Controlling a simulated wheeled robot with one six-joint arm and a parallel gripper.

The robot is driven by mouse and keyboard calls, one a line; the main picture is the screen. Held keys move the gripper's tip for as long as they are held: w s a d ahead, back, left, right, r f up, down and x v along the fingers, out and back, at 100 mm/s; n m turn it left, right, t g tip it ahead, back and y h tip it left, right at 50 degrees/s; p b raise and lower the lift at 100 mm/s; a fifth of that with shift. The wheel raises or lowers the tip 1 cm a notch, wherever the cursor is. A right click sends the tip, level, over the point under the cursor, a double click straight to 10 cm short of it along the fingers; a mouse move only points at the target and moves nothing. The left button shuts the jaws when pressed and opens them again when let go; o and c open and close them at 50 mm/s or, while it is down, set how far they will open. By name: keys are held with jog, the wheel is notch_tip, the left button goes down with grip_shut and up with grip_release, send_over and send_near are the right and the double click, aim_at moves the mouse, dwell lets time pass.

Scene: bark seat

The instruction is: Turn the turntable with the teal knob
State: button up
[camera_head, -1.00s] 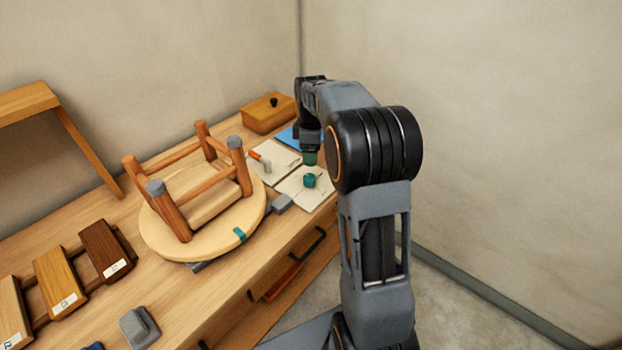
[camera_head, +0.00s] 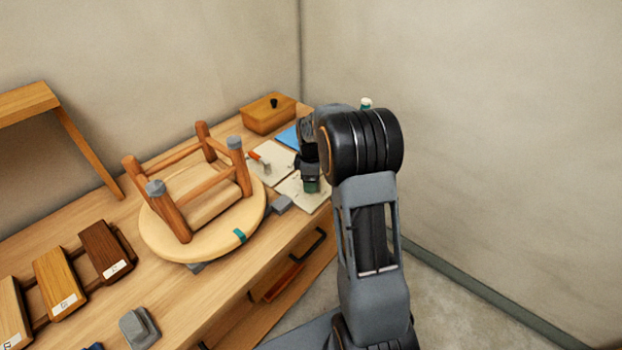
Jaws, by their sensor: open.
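The round pale turntable (camera_head: 205,247) lies on the bench with an upturned wooden stool (camera_head: 172,214) standing on it, legs up. A teal mark (camera_head: 239,235) sits on the turntable's front rim. My gripper (camera_head: 311,184) is open, pointing down over the pale card to the right of the turntable, where the teal knob stood in the earlier view. Dark teal shows at its tips; I cannot tell whether this is the knob or the fingers. Contact with the knob is hidden.
A pale card with an orange-handled tool (camera_head: 258,158) lies left of my gripper. A wooden box (camera_head: 268,113) and a blue sheet (camera_head: 288,137) are behind. Wood sample boards (camera_head: 106,251) and a grey block (camera_head: 139,327) lie at the left front.

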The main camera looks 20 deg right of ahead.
jog(key=c, duration=0.9)
